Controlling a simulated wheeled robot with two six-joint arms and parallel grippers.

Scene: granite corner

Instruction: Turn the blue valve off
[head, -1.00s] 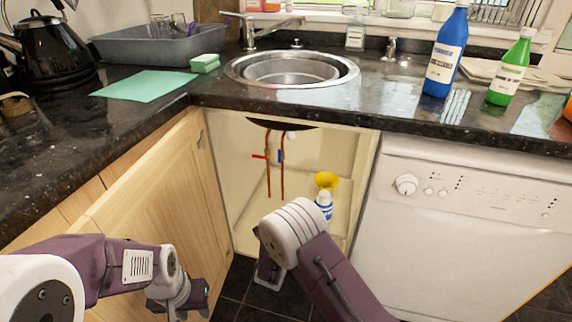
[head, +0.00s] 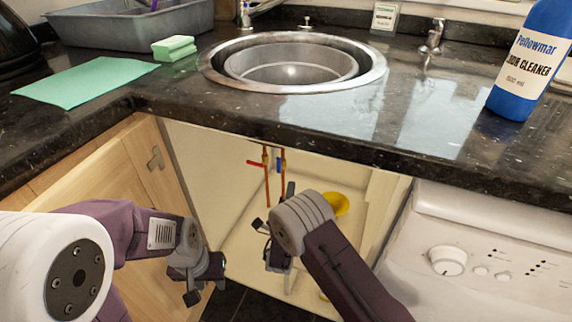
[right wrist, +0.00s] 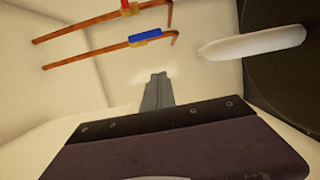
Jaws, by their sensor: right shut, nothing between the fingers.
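The blue valve (head: 279,164) is a small blue handle on the right one of two copper pipes inside the open cabinet under the sink. In the right wrist view the blue valve (right wrist: 146,38) lies along its pipe. My right gripper (right wrist: 158,77) is shut and empty, its fingertips short of the blue valve and apart from it in that picture. In the head view my right arm hides part of the cabinet. My left gripper (head: 192,294) hangs in front of the open cabinet door, its jaw state unclear.
A red valve (head: 255,164) sits crosswise on the neighbouring pipe. A yellow funnel (head: 337,204) stands low in the cabinet. The wooden door (head: 95,185) is open at left; a white dishwasher (head: 470,245) is at right. A white rod-like part (right wrist: 255,45) shows near the pipes.

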